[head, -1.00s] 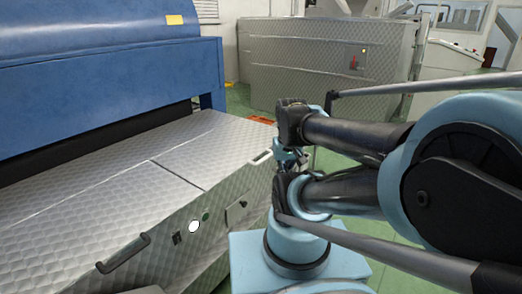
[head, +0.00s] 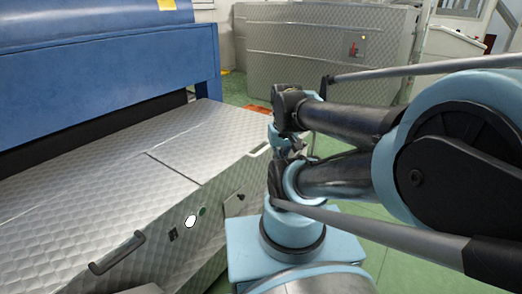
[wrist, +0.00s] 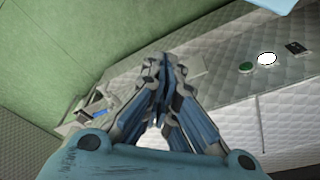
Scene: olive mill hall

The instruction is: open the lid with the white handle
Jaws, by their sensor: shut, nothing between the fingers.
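A quilted-metal machine top (head: 110,165) with a seam across it lies at the left in the head view. A dark bar handle (head: 118,252) is on its front face. A white oval spot (head: 190,221) sits beside a green button on that face; both also show in the wrist view, the white spot (wrist: 267,58) at the upper right. A small pale slotted piece (head: 260,149) is at the top's right end; I cannot tell whether it is the white handle. My gripper (wrist: 162,62) is shut and empty near the metal face, partly hidden behind my arm in the head view.
A blue hood (head: 100,70) stands over the back of the metal top. A quilted-metal cabinet (head: 290,60) with a red switch stands behind. Green floor (head: 370,235) is open to the right, partly covered by my arm.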

